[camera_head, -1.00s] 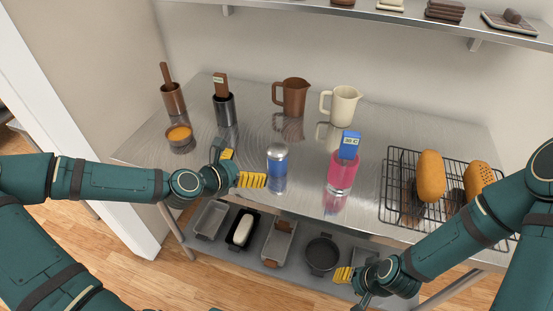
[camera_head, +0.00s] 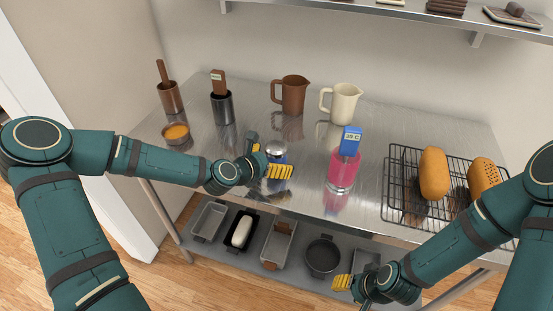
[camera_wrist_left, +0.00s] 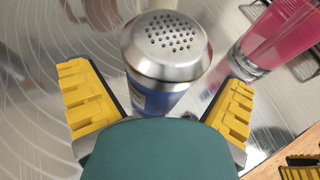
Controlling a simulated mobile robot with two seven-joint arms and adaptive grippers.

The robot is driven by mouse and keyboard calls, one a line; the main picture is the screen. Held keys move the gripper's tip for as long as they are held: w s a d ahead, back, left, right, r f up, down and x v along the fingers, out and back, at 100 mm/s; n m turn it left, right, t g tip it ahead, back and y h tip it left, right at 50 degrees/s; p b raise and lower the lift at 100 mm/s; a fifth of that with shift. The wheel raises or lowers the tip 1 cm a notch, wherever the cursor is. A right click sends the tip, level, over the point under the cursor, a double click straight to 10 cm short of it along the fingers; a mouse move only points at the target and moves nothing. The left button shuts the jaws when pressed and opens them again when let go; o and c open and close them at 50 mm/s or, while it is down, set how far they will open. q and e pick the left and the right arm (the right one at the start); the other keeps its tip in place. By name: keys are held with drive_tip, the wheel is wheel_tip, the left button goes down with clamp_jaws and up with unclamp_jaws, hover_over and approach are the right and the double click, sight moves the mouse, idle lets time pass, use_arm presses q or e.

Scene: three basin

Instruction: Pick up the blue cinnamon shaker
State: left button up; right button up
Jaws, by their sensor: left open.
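The blue cinnamon shaker (camera_head: 277,153) stands upright on the steel table, its silver perforated lid showing above my left gripper. In the left wrist view the shaker (camera_wrist_left: 167,50) is between the two yellow fingers, with gaps on both sides. My left gripper (camera_head: 268,162) is open around it; in the head view it hides much of the blue body. The left gripper's fingers also show in the left wrist view (camera_wrist_left: 160,103). My right gripper (camera_head: 350,286) is low in front of the table, away from the shaker; its finger opening is not clear.
A wire rack (camera_head: 400,190) with loaves is farther right. Brown (camera_head: 293,95) and cream (camera_head: 345,103) jugs stand behind. An orange-filled bowl (camera_head: 176,134) is left.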

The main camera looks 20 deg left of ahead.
use_arm(q)
drive_tip(key=shift+w+d+f, duration=0.25)
drive_tip(key=shift+w, duration=0.3)
drive_tip(key=c, duration=1.4)
drive_tip(key=shift+o, duration=0.2)
drive_tip(key=shift+r, duration=0.15)
